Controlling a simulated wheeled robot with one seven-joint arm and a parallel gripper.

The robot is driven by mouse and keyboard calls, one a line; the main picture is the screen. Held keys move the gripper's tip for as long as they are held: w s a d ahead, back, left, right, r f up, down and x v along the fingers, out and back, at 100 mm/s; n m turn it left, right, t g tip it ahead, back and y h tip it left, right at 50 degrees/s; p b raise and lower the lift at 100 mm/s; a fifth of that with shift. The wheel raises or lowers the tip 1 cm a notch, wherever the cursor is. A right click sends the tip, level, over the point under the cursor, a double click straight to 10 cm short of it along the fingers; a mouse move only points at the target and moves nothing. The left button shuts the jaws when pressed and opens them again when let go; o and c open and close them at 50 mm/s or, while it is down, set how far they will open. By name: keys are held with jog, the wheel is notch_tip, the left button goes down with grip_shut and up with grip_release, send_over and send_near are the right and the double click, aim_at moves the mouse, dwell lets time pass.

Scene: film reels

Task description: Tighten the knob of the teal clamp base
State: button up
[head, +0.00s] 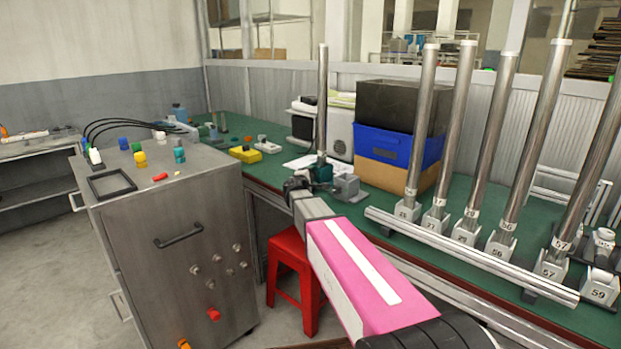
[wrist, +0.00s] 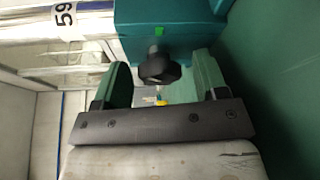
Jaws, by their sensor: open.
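The teal clamp base (wrist: 170,25) fills the top of the wrist view, with a small bright green mark on its face. Its black knob (wrist: 160,68) sticks out toward my gripper (wrist: 160,80). My gripper is open, with one green finger on each side of the knob. Gaps show between knob and fingers, so they look apart. In the head view the teal clamp base (head: 321,172) stands on the green bench with an upright metal tube (head: 322,95) in it. My gripper (head: 297,184) is just in front of it; the knob cannot be made out there.
A grey block (head: 346,187) sits right of the base. A blue bin (head: 385,147) and a row of tall tubes in numbered holders (head: 465,230) stand farther right. A yellow box (head: 245,154) lies left. A metal cabinet (head: 180,250) and red stool (head: 290,275) stand before the bench.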

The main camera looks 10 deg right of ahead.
jog(key=v, duration=1.1)
jog(key=shift+w, duration=0.15)
jog(key=shift+w+r+n+g+h, duration=0.3)
jog(key=shift+r+n+g, duration=0.1)
jog(key=shift+n, duration=0.2)
jog(key=shift+w+a+r+n+g, duration=0.15)
jog(key=shift+r+n+g, duration=0.1)
jog(key=shift+n, duration=0.2)
jog(key=shift+w+a+r+n+g, duration=0.1)
jog(key=shift+w+n+g, duration=0.15)
jog(key=shift+n, duration=0.2)
jog(key=n, duration=0.1)
jog(key=n+g, duration=0.1)
jog(key=r+n, duration=0.1)
jog(key=shift+w+a+n+g, duration=0.25)
jog(key=shift+a+n+g, duration=0.05)
jog(key=shift+g, duration=0.1)
jog(key=x, duration=1)
jog(key=shift+w+d+f, duration=0.2)
jog(key=shift+w, duration=0.05)
